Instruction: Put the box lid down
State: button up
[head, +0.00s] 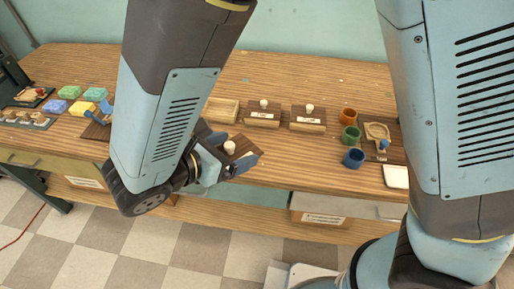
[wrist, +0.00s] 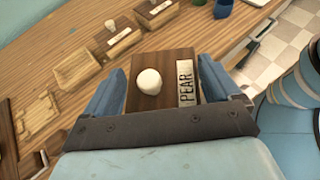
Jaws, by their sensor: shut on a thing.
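My gripper (head: 228,164) is shut on a dark brown wooden box lid with a white round knob. The lid (head: 241,144) is held over the front edge of the table in the head view. In the wrist view my gripper (wrist: 163,88) has a blue finger on each side of the lid (wrist: 165,64), and a label on it reads PEAR. An open light wooden box (head: 221,110) without a lid stands on the table behind my gripper; what looks like the same box shows at left in the wrist view (wrist: 42,112).
Two lidded boxes (head: 263,114) (head: 308,117) stand right of the open box. Orange, green and blue cups (head: 353,158) stand further right, near a white tray (head: 396,177). Colored soap blocks (head: 70,92) lie at left. Bare tabletop (head: 290,160) lies before the lidded boxes.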

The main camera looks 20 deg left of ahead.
jog(key=shift+m+h, duration=0.3)
jog(key=shift+m, duration=0.2)
jog(key=d, duration=0.3)
jog(key=w+d, duration=0.1)
jog(key=d, duration=0.2)
jog(key=w+d, duration=0.1)
jog(key=d, duration=0.3)
jog(key=shift+d+r, duration=0.1)
jog(key=shift+r, duration=0.05)
jog(key=w+a+f, duration=0.2)
jog(key=w+f, duration=0.1)
jog(key=w+a+f, duration=0.2)
jog(key=w+a, duration=0.1)
jog(key=w+a+f, duration=0.2)
jog(key=w+f, duration=0.1)
jog(key=w, duration=0.1)
jog(key=shift+a+f, duration=0.15)
jog(key=shift+f, duration=0.15)
jog(key=shift+w+a+f, duration=0.4)
jog(key=shift+f, duration=1.85)
jog(key=o, duration=0.7)
jog(key=shift+o, duration=0.2)
